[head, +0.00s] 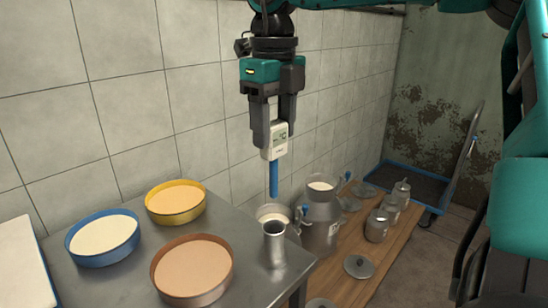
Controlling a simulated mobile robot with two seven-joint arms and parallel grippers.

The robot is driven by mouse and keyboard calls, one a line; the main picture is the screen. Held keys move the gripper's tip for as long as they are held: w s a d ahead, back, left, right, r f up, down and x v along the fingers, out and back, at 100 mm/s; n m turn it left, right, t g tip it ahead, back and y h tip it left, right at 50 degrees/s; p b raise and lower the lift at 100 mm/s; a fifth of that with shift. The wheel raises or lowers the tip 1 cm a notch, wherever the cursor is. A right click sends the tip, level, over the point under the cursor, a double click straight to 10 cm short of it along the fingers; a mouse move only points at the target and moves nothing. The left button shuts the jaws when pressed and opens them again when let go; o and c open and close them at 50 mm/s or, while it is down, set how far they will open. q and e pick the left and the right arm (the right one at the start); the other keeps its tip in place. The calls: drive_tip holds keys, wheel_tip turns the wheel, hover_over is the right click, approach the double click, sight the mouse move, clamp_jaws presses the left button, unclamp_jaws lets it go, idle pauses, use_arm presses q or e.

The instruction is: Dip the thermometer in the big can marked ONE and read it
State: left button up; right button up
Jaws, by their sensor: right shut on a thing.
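My right gripper (272,133) hangs pointing down and is shut on the thermometer (279,140). The thermometer has a white body with a small display and a long blue probe (273,180) pointing straight down. The display is too small to read. The probe's tip is in the air, above and behind a metal cylinder (275,250). A big metal can (320,224) stands open with white milk inside, right of the probe. Another open vessel of milk (272,212) shows partly behind the cylinder. I cannot make out the marking ONE on either. My left gripper is not in view.
The grey metal table (120,285) holds a blue-rimmed pan (103,254), a yellow pan (176,216) and a brown pan (192,292). The wooden bench (388,254) holds smaller cans (377,229) and loose lids (358,267). A tiled wall runs close behind. A blue-edged trolley (417,187) stands beyond.

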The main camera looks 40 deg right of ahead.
wheel_tip(320, 180, up, 4)
drive_tip(key=shift+f, duration=0.1)
drive_tip(key=shift+r+p, duration=0.55)
drive_tip(key=shift+r, duration=0.15)
wheel_tip(320, 180, up, 4)
drive_tip(key=p, duration=0.3)
drive_tip(key=shift+f, duration=0.25)
drive_tip(key=shift+r+p, duration=0.8)
drive_tip(key=shift+p, duration=0.15)
drive_tip(key=shift+r, duration=0.15)
